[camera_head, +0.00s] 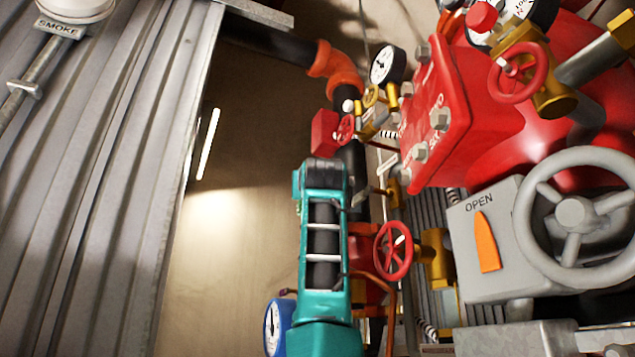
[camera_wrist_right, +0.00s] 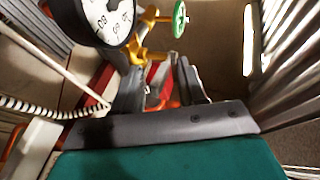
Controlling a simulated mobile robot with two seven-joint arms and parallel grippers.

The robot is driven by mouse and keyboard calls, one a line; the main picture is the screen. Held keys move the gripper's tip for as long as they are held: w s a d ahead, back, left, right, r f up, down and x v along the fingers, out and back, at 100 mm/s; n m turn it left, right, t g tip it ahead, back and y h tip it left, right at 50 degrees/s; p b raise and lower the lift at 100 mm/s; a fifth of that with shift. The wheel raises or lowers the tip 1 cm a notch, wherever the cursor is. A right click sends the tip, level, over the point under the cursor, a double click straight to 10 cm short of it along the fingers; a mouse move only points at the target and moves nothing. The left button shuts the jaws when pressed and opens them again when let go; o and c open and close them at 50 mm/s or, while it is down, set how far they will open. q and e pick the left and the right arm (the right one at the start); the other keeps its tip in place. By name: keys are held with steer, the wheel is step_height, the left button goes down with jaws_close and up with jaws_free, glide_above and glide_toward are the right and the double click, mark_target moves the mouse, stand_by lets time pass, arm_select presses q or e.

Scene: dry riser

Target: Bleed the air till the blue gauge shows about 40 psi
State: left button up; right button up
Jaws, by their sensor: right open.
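The blue gauge (camera_head: 273,327) shows at the bottom of the head view, partly covered by my teal arm. Its face is turned steeply, so the reading is not legible. In the right wrist view, my right gripper (camera_wrist_right: 160,84) is open, its two dark fingers apart with nothing held. A large white-faced gauge (camera_wrist_right: 105,17) with a dark rim stands just above the left finger; I cannot tell whether it is the blue one. Brass fittings (camera_wrist_right: 147,22) and a small green handwheel (camera_wrist_right: 180,18) are beyond the fingertips. My left gripper is not in view.
A red handwheel (camera_head: 393,250) stands right of my arm. A red flanged body (camera_head: 437,110), a black gauge (camera_head: 387,65) and a grey handwheel (camera_head: 575,215) crowd the right. Corrugated metal (camera_head: 95,170) fills the left. A coiled cord (camera_wrist_right: 45,108) hangs left in the wrist view.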

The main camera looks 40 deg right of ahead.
steer(key=shift+w+d+r, duration=0.1)
steer(key=shift+w, duration=0.05)
jaws_close()
steer(key=shift+r+n+g+y+p, duration=0.3)
steer(key=shift+r+g+y+p, duration=0.15)
steer(key=shift+p, duration=0.6)
steer(key=shift+r+y+p, duration=0.15)
steer(key=shift+y+p, duration=0.15)
steer(key=shift+y, duration=0.05)
steer(key=shift+n+g+y, duration=0.3)
steer(key=shift+n+g, duration=0.1)
steer(key=shift+g, duration=0.15)
jaws_free()
